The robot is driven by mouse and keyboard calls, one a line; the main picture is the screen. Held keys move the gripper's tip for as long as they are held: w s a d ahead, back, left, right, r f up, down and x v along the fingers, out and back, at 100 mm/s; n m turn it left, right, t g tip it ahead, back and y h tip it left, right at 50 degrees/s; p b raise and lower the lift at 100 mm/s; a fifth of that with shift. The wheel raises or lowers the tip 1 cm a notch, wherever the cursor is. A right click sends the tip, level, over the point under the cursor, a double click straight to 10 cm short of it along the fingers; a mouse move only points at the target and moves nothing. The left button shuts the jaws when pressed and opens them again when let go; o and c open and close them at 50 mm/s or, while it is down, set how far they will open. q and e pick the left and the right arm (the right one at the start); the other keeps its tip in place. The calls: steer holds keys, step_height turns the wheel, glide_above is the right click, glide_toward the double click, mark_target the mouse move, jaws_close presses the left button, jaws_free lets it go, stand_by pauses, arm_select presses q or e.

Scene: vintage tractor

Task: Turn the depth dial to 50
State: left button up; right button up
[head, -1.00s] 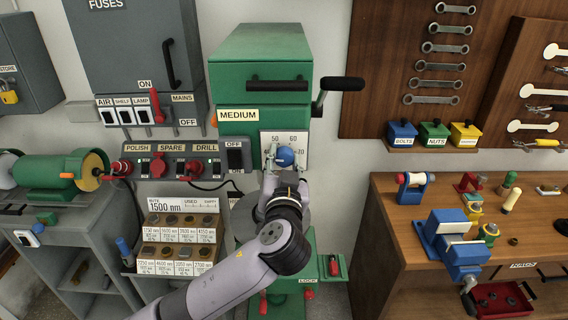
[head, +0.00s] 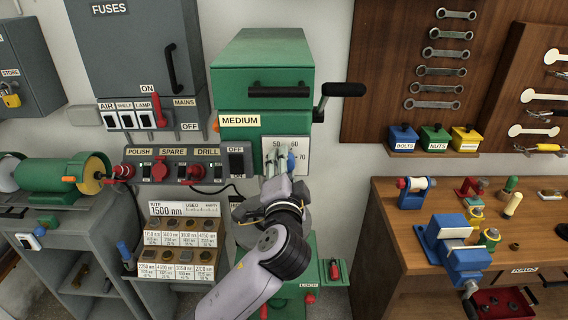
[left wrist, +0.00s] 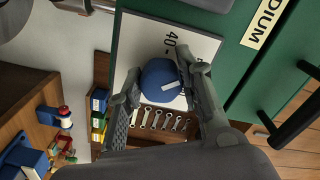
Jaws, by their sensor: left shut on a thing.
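The depth dial is a blue round knob (head: 291,163) on a white plate (head: 300,143) on the front of the green drill press. My left gripper (head: 279,160) is shut on the knob, one finger on each side. Which number the pointer meets cannot be told. My right gripper is not in view.
A black crank handle (head: 343,90) sticks out right of the press head. A switch panel (head: 175,164) and a bit rack (head: 183,236) stand to the left. A wooden bench (head: 395,222) with a blue vise (head: 455,248) stands to the right.

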arm_select(q)
steer(key=shift+m, duration=0.9)
steer(key=o, duration=1.2)
steer(key=shift+c, duration=0.2)
steer(key=s, duration=1.2)
